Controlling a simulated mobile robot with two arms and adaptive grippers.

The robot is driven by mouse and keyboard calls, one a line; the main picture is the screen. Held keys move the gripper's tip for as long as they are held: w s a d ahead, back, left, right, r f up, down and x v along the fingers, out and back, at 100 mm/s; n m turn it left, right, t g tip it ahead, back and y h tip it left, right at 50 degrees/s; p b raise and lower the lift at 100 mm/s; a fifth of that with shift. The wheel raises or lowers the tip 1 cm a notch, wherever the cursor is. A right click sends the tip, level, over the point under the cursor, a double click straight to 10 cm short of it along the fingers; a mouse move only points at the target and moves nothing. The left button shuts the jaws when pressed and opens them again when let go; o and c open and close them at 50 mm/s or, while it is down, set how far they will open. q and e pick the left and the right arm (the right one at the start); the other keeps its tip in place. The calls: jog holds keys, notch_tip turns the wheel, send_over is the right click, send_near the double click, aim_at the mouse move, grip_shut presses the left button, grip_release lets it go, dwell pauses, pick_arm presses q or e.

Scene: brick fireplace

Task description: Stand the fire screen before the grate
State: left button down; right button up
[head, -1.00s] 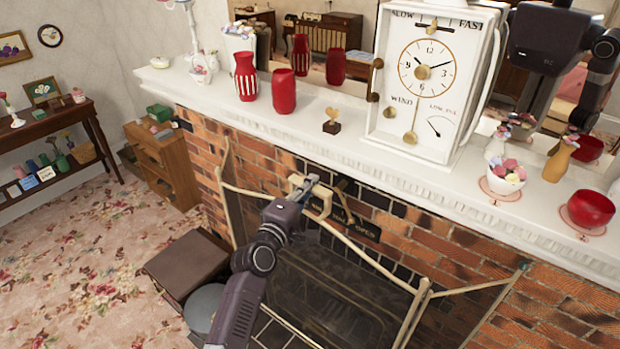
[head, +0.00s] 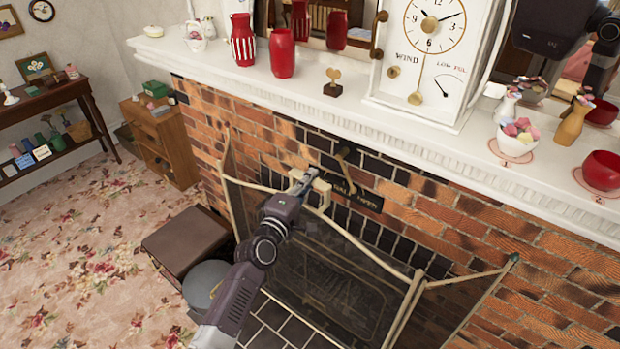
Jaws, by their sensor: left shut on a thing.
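The fire screen (head: 338,288) has cream framing and dark see-through mesh panels with side wings angled. It stands upright in front of the dark grate opening in the brick fireplace. My left gripper (head: 304,182) is shut on the cream handle at the middle of its top rail. My left arm covers part of the centre panel. The screen's lower edge is partly hidden, so I cannot tell whether it touches the floor. The grate behind the mesh is hard to make out. My right gripper is not in view.
A brown box (head: 185,240) and a round grey object (head: 205,282) sit left of the hearth. The white mantel (head: 400,130) overhangs with a clock (head: 430,50), red vases (head: 282,54) and bowls. A damper sign (head: 356,193) is on the bricks. Carpet at left is open.

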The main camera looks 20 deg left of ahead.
pick_arm(q)
notch_tip(320, 180, down, 20)
jog(key=b, duration=1.9)
jog(key=shift+f, duration=0.15)
jog(key=shift+w+f+b, duration=0.1)
jog(key=shift+f+b, duration=1.05)
dwell(1.0)
jog(key=shift+f+b, duration=0.45)
dwell(0.4)
dwell(0.7)
jog(key=c, duration=2)
grip_release()
jog(key=shift+s, duration=0.25)
jog(key=shift+c, duration=0.2)
jog(key=shift+o, duration=0.3)
jog(key=shift+s+d+f, duration=0.1)
jog(key=shift+f, duration=0.5)
jog(key=shift+o, duration=1.3)
jog(key=shift+r, duration=0.1)
jog(key=shift+r, duration=0.1)
